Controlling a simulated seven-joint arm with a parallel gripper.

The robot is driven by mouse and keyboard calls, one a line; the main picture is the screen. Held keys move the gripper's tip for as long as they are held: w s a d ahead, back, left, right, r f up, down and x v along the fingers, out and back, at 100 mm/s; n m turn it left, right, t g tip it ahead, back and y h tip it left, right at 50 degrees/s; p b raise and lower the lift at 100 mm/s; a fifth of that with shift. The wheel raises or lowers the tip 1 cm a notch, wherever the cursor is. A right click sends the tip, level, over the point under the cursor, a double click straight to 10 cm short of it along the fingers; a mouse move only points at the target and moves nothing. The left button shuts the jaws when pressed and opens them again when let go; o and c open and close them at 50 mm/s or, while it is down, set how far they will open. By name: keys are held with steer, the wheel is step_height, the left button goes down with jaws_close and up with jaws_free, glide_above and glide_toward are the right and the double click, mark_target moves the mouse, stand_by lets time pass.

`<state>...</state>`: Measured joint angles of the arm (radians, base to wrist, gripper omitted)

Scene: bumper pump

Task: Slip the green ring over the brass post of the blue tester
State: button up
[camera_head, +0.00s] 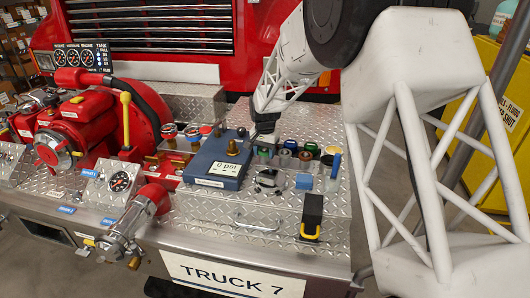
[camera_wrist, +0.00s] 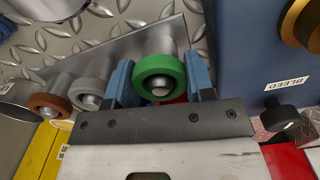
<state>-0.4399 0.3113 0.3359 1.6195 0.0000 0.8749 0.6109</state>
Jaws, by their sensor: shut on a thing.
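The green ring (camera_wrist: 160,63) sits between the two blue fingers of my gripper (camera_wrist: 161,78) in the wrist view. My gripper is shut on it from both sides. A metal peg end shows through the ring's hole, so the ring is still around its rack peg. In the head view the ring (camera_head: 264,153) is small and partly covered by my gripper. The blue tester (camera_head: 213,168) stands just left of the rack, with the brass post (camera_head: 232,147) upright on its top. The tester (camera_wrist: 245,60) also fills the wrist view's right side, with brass parts at the edge.
A grey ring (camera_wrist: 91,92) and a brown ring (camera_wrist: 48,105) sit on neighbouring pegs beside my gripper. A black bleed knob (camera_wrist: 281,117) juts from the tester. Several valve knobs (camera_head: 169,131) stand behind the tester. Red pump housing (camera_head: 85,130) fills the left.

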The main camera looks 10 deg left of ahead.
steer(key=shift+r, duration=0.15)
steer(key=shift+r, duration=2.3)
steer(key=shift+r, duration=0.1)
step_height(320, 180, up, 6)
glide_above(232, 142)
steer(key=shift+w+a, duration=0.15)
steer(key=shift+w, duration=0.3)
steer(key=shift+f+n, duration=0.25)
steer(key=shift+n, duration=0.05)
steer(key=shift+f, duration=1.9)
steer(key=shift+f, duration=1.45)
stand_by(0.5)
